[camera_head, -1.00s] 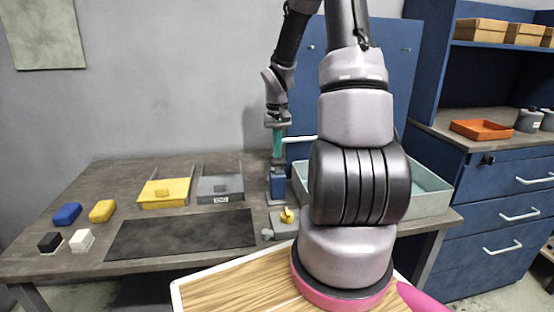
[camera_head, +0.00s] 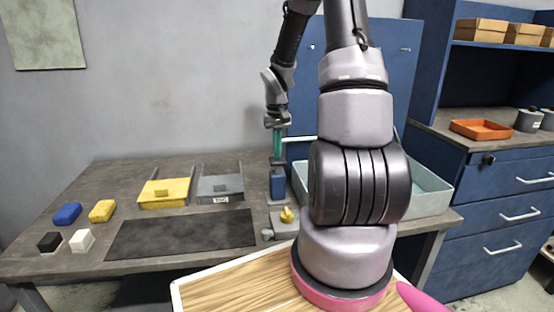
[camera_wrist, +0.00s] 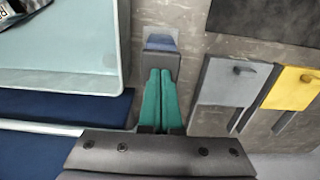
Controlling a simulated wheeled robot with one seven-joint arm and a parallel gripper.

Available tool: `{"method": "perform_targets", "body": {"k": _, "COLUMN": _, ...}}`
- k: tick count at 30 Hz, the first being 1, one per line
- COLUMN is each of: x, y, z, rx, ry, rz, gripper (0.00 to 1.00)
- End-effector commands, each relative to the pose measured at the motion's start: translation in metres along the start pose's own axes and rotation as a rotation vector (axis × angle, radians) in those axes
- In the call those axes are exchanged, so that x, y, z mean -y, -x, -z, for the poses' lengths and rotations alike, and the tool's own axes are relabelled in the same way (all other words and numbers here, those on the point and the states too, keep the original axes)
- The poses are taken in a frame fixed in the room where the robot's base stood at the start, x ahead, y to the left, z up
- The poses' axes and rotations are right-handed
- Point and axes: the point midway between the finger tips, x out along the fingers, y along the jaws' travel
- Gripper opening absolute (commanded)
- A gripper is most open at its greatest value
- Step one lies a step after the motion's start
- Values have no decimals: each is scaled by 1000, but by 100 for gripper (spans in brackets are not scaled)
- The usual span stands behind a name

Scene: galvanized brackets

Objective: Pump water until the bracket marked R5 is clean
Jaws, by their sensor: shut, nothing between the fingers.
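My gripper (camera_head: 278,158) points straight down over a blue post with a grey top (camera_head: 278,184), which looks like the pump. Its teal fingers (camera_wrist: 160,98) are shut together with nothing between them. In the wrist view the fingertips are at the grey top (camera_wrist: 161,62); whether they touch it I cannot tell. A pale basin (camera_head: 432,190) stands to the right of the pump, partly hidden by my arm. In the wrist view, a dark and pale piece with a partly cut-off label (camera_wrist: 12,12) shows in the basin's corner. Its full marking and its cleanness cannot be read.
A grey plate with a yellow knob (camera_head: 287,215) lies in front of the pump. A grey tray (camera_head: 220,190), a yellow tray (camera_head: 164,193), a dark mat (camera_head: 182,234) and several small blocks lie to the left. A blue cabinet (camera_head: 500,220) stands at right.

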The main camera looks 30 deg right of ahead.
Motion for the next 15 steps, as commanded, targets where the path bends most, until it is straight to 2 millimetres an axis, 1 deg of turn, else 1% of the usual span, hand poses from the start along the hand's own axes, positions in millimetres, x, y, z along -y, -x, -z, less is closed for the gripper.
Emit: {"method": "perform_targets", "body": {"k": 15, "x": 0, "y": -27, "z": 0, "rx": 2, "ry": 0, "rz": 0, "gripper": 0}}
